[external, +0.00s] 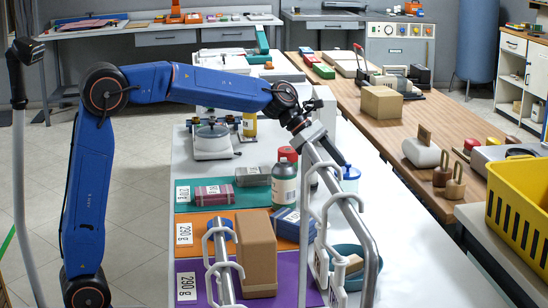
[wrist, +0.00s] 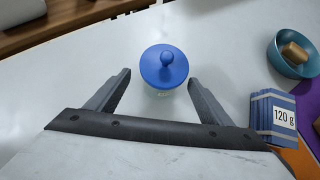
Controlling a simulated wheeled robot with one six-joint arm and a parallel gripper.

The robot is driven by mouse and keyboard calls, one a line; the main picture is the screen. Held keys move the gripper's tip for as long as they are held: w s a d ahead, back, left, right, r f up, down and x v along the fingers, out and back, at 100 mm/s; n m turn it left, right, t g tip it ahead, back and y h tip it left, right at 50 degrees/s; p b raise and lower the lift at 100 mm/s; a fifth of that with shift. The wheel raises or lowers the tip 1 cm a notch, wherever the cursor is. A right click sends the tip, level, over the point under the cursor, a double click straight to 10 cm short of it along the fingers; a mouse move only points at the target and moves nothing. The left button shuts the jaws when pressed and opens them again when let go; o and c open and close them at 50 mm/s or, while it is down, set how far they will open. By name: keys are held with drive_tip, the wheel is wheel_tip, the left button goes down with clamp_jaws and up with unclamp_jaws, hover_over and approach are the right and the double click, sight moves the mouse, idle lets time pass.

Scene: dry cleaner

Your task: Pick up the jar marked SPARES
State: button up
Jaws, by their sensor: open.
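A jar with a blue knobbed lid (wrist: 164,66) stands upright on the white table top in the wrist view. In the external view it shows at the right of the rail as a pale body with a blue lid (external: 350,178). No SPARES mark is readable on it in either view. My gripper (wrist: 159,78) is open and empty, its two fingers pointing at the jar from either side of its near edge. In the external view my gripper (external: 334,156) is just above and left of the jar, partly hidden by the metal rail.
A teal bowl (wrist: 283,62) with a brown block and a blue pack marked 120 g (wrist: 270,118) lie right of the jar. The metal rail (external: 352,215) stands in front. A dark bottle (external: 284,187) and a brown box (external: 256,250) stand left. White table is clear beyond the jar.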

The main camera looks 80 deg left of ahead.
sight(348, 186)
drive_tip(key=shift+x, duration=2.75)
drive_tip(key=shift+s, duration=0.15)
clamp_jaws()
